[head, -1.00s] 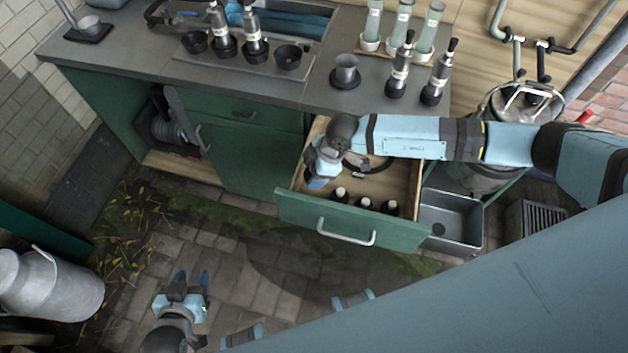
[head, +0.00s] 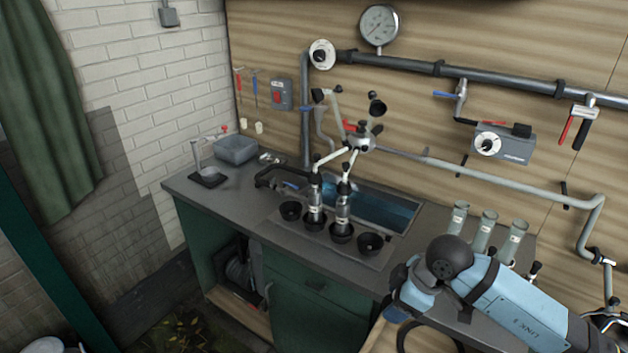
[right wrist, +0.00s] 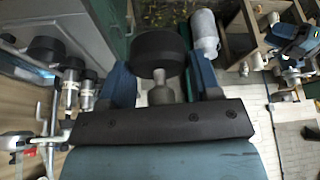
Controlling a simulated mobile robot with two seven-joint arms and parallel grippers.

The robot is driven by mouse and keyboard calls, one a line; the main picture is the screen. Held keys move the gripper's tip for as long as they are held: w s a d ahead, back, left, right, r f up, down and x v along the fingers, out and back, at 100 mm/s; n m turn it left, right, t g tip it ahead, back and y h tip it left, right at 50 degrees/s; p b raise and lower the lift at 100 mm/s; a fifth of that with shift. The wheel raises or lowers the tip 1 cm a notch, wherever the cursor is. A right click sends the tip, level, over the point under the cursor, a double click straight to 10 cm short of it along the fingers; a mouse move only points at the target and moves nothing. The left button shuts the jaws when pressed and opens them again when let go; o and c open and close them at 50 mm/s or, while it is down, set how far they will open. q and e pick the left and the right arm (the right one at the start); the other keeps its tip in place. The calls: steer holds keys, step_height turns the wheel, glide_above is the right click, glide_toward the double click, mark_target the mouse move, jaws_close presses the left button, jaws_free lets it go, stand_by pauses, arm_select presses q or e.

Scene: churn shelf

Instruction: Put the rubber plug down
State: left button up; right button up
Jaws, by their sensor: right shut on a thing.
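My right gripper (head: 408,298) is at the front edge of the counter, over the open drawer (head: 385,336), in the head view. In the right wrist view the black rubber plug (right wrist: 158,50), with a grey stem below its wide round head, sits between the two blue fingers (right wrist: 160,85). The gripper is shut on it. The plug cannot be made out in the head view, where the gripper covers it. My left gripper is outside the head view.
The grey counter (head: 235,208) carries two upright dispensers (head: 342,208) with black cups beside a blue-filled basin (head: 385,210). Several glass tubes (head: 485,230) stand at the right. Pipes and a gauge (head: 379,27) are on the wall. The counter's left part has free room.

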arm_select(q)
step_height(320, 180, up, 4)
steer(key=p, duration=0.2)
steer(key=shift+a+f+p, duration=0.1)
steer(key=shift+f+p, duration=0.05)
steer(key=shift+p, duration=0.15)
arm_select(e)
steer(key=d+r+m+t, duration=0.1)
steer(key=d+r+m, duration=0.1)
steer(key=d+r, duration=0.5)
step_height(320, 180, up, 4)
steer(key=shift+w+f+m, duration=0.1)
steer(key=shift+w+m, duration=0.15)
steer(key=shift+m, duration=0.15)
